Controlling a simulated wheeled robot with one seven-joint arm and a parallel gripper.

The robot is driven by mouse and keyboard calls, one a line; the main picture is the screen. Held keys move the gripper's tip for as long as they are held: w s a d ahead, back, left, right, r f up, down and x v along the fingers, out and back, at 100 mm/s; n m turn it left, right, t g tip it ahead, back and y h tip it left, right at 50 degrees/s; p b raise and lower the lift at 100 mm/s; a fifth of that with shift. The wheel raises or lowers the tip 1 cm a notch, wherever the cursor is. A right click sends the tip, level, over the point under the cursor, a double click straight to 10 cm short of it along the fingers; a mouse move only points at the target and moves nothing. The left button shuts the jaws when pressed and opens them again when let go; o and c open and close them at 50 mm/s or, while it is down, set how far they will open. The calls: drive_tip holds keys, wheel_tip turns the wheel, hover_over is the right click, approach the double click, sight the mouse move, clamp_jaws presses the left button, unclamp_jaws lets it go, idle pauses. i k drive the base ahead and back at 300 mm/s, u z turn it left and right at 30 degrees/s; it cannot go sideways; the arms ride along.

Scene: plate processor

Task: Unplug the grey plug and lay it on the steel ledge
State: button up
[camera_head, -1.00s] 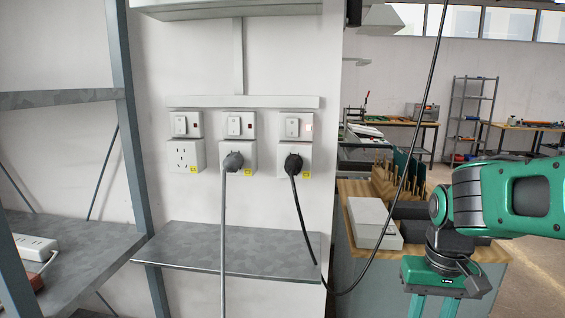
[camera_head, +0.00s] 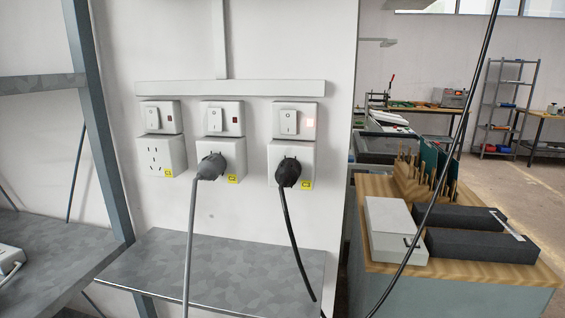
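The grey plug (camera_head: 210,167) sits in the middle wall socket (camera_head: 233,155), and its grey cord hangs down in front of the ledge. The steel ledge (camera_head: 240,262) runs along the wall below the sockets; its visible top is bare apart from the cords passing it. A black plug (camera_head: 288,172) sits in the right socket, with its black cord hanging down. The left socket (camera_head: 161,155) is empty. My gripper is out of view.
A grey steel shelf rack (camera_head: 62,245) stands at the left, with an upright post beside the ledge. At the right, a wooden-topped bench (camera_head: 480,274) holds a white box (camera_head: 390,228) and dark blocks (camera_head: 465,247). A black cable hangs across the right side.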

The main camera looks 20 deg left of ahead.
sight(213, 165)
drive_tip(key=z, duration=1.25)
drive_tip(key=k, duration=2.25)
drive_tip(key=u, duration=1.05)
drive_tip(key=i, duration=0.55)
